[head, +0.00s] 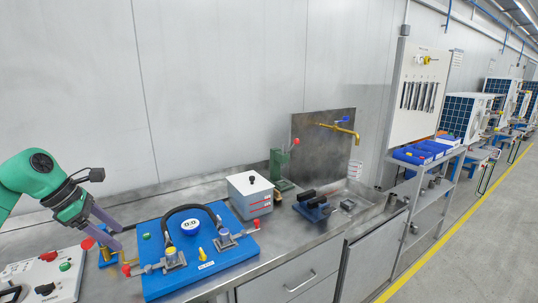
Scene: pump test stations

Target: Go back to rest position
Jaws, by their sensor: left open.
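My left gripper (112,232) comes in from the left on a green arm. Its two grey fingers are apart and point down and to the right. They are above the bench at the left edge of a blue board (222,262), near a red knob (88,244). I see nothing held between the fingers; whether they touch the fitting below cannot be told. My right gripper is not in view.
The blue board carries a black hose (190,208), a round gauge (191,226) and valves. A control panel (62,272) lies at left. A grey-white box (250,194), a green press (280,170) and a sink (350,195) stand right. The aisle floor (480,230) is clear.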

